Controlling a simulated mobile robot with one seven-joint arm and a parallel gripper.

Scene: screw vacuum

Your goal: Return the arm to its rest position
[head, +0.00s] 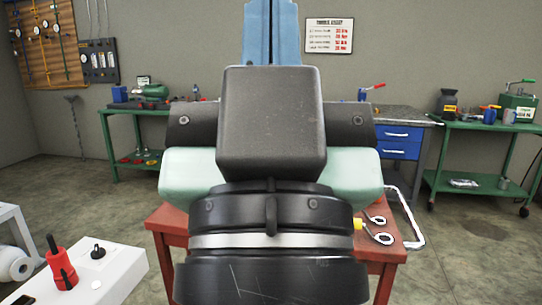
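A large dark body (270,125) fills the middle of the head view, very close to the camera. It has a boxy block on top, pale green sides and a round black lower part with a silver band. It looks like part of my own arm, but I cannot be sure. No fingertips show, so my gripper is not in view.
A red table (167,219) stands behind it, with wrenches (377,233) and a white bent handle (407,225) at its right. A white table (122,272) at left holds a red tool (61,268) and a black knob (98,252). Green benches (130,149) line the back. Floor shows at right.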

